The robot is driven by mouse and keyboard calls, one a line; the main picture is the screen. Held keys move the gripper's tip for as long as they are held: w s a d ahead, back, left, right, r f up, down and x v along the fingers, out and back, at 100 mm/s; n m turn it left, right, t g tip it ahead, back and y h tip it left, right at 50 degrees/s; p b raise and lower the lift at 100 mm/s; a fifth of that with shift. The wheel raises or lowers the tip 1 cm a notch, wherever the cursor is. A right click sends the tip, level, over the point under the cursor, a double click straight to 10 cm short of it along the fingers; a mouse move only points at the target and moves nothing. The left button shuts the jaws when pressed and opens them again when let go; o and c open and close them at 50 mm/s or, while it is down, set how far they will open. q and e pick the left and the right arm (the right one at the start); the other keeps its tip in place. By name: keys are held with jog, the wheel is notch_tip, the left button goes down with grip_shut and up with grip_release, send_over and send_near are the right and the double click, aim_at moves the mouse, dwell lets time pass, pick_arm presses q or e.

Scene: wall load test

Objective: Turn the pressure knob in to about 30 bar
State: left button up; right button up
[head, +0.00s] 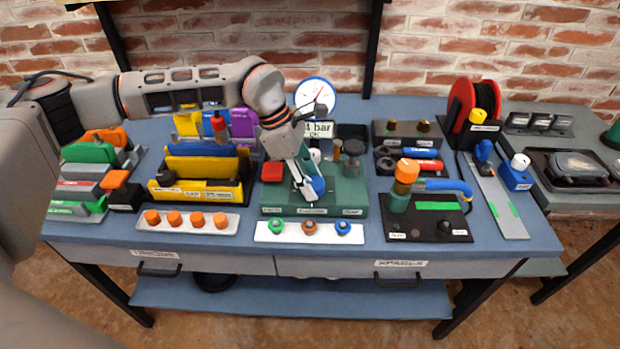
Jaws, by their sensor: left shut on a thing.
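The green pressure unit (345,197) stands in the middle of the blue bench. A blue knob (319,185) sits on its front part, with my left gripper (310,190) at it from above. The fingers are shut on the knob and partly hide it. A round white gauge (330,88) with a blue rim and a red needle stands behind the unit. A small display (318,129) under it reads "bar" and "OK", and my arm hides the front of its number. My right gripper is not in view.
A red block (272,171) sits left of the knob on the unit. A yellow and black rack (200,178) stands to the left. A black board with an orange-capped post (407,171) stands to the right. White strips with small knobs lie in front.

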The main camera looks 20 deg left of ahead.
pick_arm(q)
jog(key=m+g, duration=0.1)
jog(key=m, duration=0.2)
jog(key=m+g, duration=0.1)
jog(key=m, duration=0.2)
jog(key=shift+w+f, duration=0.1)
jog(key=shift+w, duration=0.05)
jog(key=shift+y, duration=0.3)
jog(key=o, duration=1.1)
jog(key=v, duration=1.2)
jog(key=shift+w+a, duration=0.1)
jog(key=shift+w, duration=0.05)
dwell(0.3)
